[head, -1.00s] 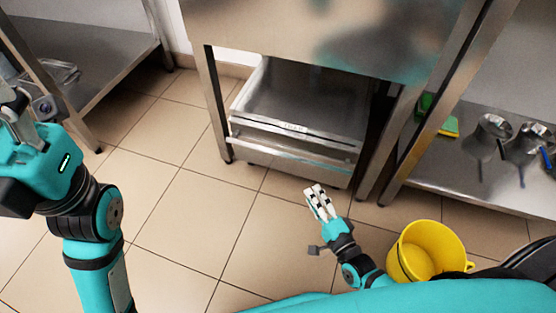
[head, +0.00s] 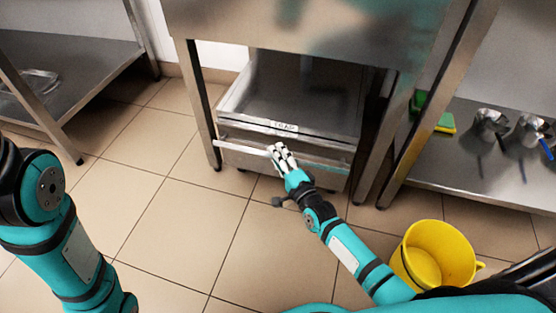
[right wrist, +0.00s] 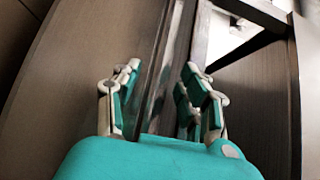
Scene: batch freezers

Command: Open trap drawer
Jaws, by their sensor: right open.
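The steel trap drawer (head: 250,155) sits low under the steel machine, with its inside showing behind a labelled front rim (head: 284,128). A light bar handle (head: 235,149) runs across the drawer front. My right gripper (head: 280,153) is at the middle of this handle and hides part of it. In the right wrist view my right gripper (right wrist: 162,85) is open, with fingers apart on either side of a long metal edge. I cannot tell whether it touches the handle. My left gripper is out of view.
A yellow bucket (head: 434,256) stands on the floor beside my right arm. A steel shelf (head: 470,175) with metal jugs is at the right, and another steel shelf (head: 85,85) is at the left. Tiled floor (head: 190,225) is clear in front of the drawer.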

